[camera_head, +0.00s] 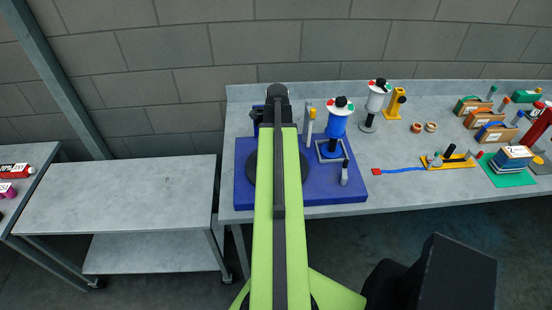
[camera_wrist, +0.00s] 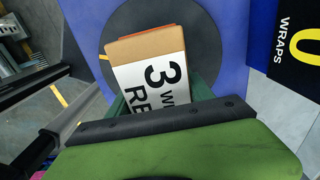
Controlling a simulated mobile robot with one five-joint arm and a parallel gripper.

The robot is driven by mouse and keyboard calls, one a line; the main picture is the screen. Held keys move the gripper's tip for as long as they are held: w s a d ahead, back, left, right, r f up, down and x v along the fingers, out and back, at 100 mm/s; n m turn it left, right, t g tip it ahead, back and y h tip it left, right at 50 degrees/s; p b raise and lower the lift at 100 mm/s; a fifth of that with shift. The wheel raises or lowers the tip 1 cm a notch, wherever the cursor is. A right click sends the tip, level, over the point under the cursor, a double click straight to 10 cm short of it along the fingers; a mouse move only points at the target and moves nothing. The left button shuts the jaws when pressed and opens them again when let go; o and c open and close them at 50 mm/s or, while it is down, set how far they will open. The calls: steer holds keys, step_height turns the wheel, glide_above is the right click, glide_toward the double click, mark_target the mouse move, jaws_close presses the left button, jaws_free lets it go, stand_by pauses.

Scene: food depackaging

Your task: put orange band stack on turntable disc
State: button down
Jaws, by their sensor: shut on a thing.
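The orange band stack (camera_wrist: 150,48) shows in the wrist view as a tan block with a white label reading "3" and an orange edge at its far side. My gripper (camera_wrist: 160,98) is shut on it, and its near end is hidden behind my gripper. Behind the stack in this view is the dark grey turntable disc (camera_wrist: 205,38) on a blue base (camera_wrist: 238,85). I cannot tell whether the stack touches the disc. In the head view my arm covers most of the disc (camera_head: 251,168), and the stack is hidden.
A blue dispenser (camera_head: 337,125) and a small grey bottle (camera_head: 344,172) stand right of the disc on the blue base (camera_head: 243,198). A black panel reading "WRAPS" (camera_wrist: 285,60) is close at right in the wrist view. An empty metal table (camera_head: 120,190) stands at left.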

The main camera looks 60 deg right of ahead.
step_height(320, 180, down, 2)
steer(key=shift+f+b, duration=0.25)
steer(key=shift+b, duration=0.3)
steer(key=shift+r, duration=0.2)
steer(key=shift+f, duration=0.15)
steer(key=shift+c, duration=2)
jaws_free()
step_height(320, 180, up, 12)
steer(key=p, duration=1.2)
steer(key=shift+r+p, duration=0.25)
steer(key=shift+p, duration=0.05)
steer(key=shift+f, duration=0.1)
